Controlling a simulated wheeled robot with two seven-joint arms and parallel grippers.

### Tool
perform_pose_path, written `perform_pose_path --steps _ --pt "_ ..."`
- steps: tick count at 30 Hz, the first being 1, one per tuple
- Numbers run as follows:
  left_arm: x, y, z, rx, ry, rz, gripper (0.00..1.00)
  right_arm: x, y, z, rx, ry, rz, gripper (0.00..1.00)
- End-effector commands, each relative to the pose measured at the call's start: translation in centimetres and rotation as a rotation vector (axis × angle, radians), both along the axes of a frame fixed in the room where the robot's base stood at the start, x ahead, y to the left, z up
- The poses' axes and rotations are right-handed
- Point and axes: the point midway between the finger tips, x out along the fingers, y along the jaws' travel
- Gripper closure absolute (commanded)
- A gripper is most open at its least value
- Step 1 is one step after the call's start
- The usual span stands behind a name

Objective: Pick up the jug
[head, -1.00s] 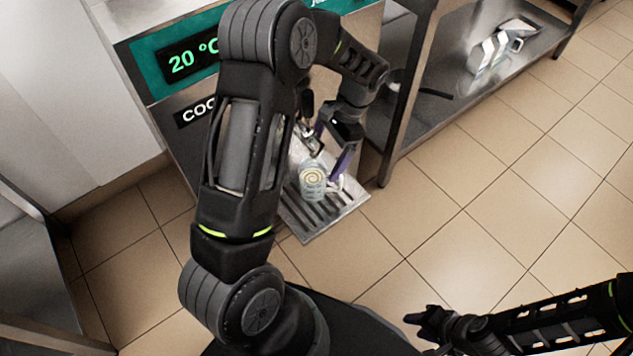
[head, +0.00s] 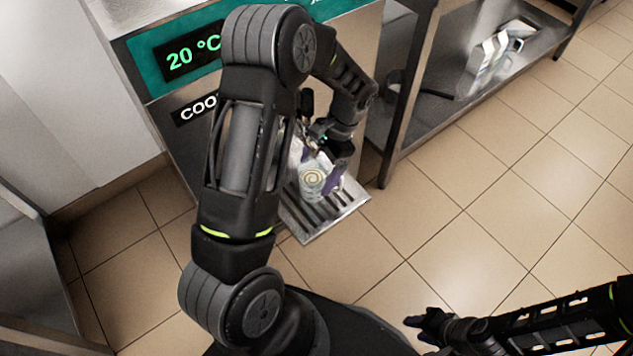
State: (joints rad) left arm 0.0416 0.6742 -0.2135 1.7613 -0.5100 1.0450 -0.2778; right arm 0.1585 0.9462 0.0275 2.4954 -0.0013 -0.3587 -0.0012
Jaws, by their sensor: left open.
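The jug (head: 312,183) is a small pale vessel with a cream swirl at its top. It stands upright on the slatted metal drip tray (head: 339,211) of the freezer. My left gripper (head: 322,176) is at the jug, with its purple-tipped fingers open. One finger lies along the jug's right side, over where the handle was seen. The other finger is mostly hidden, and I cannot tell whether either touches the jug. My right gripper (head: 415,321) is low at the right, far from the jug, and its jaw opening is too small to judge.
The freezer front has a teal panel with a display (head: 190,57) reading 20 °C. A dark spout handle (head: 306,103) is close behind my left gripper. A metal shelf rack (head: 450,115) with cartons (head: 489,54) stands at the right. The tiled floor is clear.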

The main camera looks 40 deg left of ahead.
Motion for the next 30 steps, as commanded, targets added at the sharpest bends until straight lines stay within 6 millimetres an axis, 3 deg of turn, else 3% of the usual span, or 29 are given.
perform_pose_path --steps 8,30 --pt "0.02 -0.01 0.01 0.0 0.0 0.0 0.12 0.0 0.0 0.0 0.0 0.0 0.0 0.64" --pt "0.02 -0.01 0.01 0.0 0.0 0.0 0.73 0.0 0.0 0.0 0.0 0.0 0.0 0.64"
